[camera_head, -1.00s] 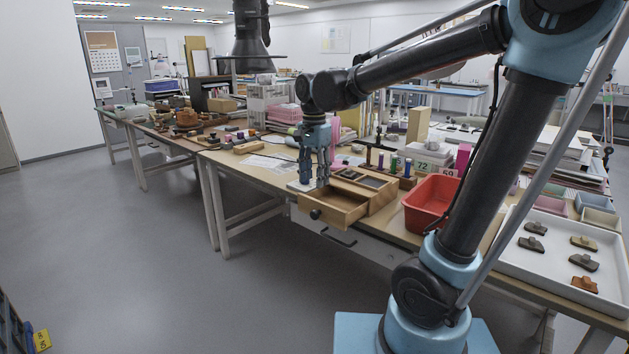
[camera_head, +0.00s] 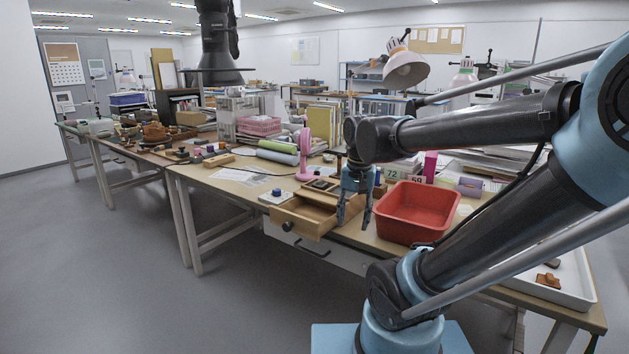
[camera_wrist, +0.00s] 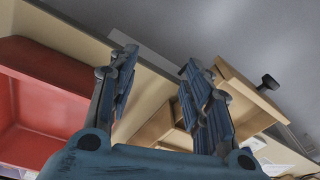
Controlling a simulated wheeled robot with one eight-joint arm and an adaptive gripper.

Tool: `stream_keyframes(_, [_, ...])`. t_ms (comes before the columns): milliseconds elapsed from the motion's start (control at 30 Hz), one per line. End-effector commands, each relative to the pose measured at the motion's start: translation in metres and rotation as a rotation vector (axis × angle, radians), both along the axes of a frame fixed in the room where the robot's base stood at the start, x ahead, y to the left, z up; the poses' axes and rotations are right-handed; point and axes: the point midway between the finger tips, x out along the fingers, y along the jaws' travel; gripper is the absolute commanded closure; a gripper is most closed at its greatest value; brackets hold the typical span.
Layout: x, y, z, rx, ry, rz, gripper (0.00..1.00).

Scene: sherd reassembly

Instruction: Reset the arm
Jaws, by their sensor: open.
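My gripper (camera_head: 354,219) hangs at the front edge of the table, between the wooden drawer box and the red bin. In the wrist view my gripper (camera_wrist: 158,75) shows its two blue fingers spread apart with nothing between them. My arm reaches in from the right of the head view.
A small wooden drawer (camera_head: 304,214) stands pulled open, left of my gripper; it also shows in the wrist view (camera_wrist: 240,100). A red bin (camera_head: 455,207) is close on the right. A white tray (camera_head: 582,284) with sherds lies partly behind my arm. Floor at left is clear.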

Motion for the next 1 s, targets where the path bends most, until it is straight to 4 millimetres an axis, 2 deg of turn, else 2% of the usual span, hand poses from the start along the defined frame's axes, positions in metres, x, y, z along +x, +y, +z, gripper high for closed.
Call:
stream_keyframes(33, [-0.009,-0.013,-0.009,-0.003,-0.01,0.017,0.55])
stream_keyframes(200, [-0.036,-0.046,-0.038,-0.024,-0.045,0.115,0.55])
stream_keyframes(400, [-0.062,-0.071,-0.071,-0.056,-0.078,0.215,0.55])
stream_keyframes(600, [-0.075,-0.081,-0.088,-0.074,-0.092,0.269,0.55])
stream_keyframes(1000, [-0.075,-0.082,-0.089,-0.076,-0.094,0.279,0.55])
